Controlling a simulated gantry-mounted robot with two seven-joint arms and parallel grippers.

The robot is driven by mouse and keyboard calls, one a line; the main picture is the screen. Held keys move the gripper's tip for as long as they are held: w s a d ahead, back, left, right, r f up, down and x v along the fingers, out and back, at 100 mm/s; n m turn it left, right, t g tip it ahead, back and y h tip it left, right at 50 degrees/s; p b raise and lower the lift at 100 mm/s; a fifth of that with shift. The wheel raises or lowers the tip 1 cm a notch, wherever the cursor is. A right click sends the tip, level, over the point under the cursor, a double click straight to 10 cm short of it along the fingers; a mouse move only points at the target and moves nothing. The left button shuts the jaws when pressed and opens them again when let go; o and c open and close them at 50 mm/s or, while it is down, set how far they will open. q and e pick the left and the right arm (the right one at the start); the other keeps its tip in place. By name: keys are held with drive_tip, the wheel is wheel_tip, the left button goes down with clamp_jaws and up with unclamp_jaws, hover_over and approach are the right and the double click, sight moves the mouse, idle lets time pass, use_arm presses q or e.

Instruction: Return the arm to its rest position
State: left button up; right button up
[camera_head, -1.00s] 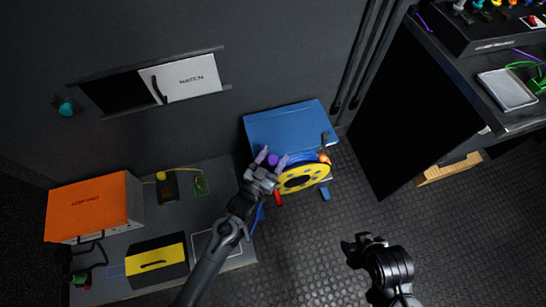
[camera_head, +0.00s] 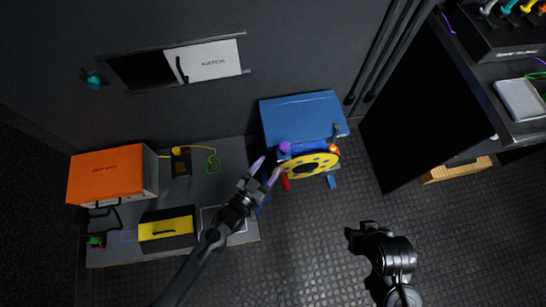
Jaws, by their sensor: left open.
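My left arm reaches in from the bottom left. Its left gripper (camera_head: 266,171) has two purple fingertips spread apart with nothing between them. It is just left of the yellow reel (camera_head: 306,165), which stands by a blue case (camera_head: 303,119); whether the fingers touch the reel's surroundings I cannot tell. My right arm (camera_head: 388,252) shows at the bottom right over bare floor. Its gripper fingers are not clearly visible.
A grey bench (camera_head: 212,181) at left holds an orange box (camera_head: 108,176) and a black-and-yellow box (camera_head: 167,229). A purple knob (camera_head: 284,147) and a red piece (camera_head: 286,183) are near the reel. A dark rack (camera_head: 420,115) stands at right. Floor (camera_head: 310,245) between the arms is clear.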

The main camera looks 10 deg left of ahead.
use_arm(q)
drive_tip(key=shift+s+a, duration=0.15)
drive_tip(key=shift+s, duration=0.1)
idle(0.3)
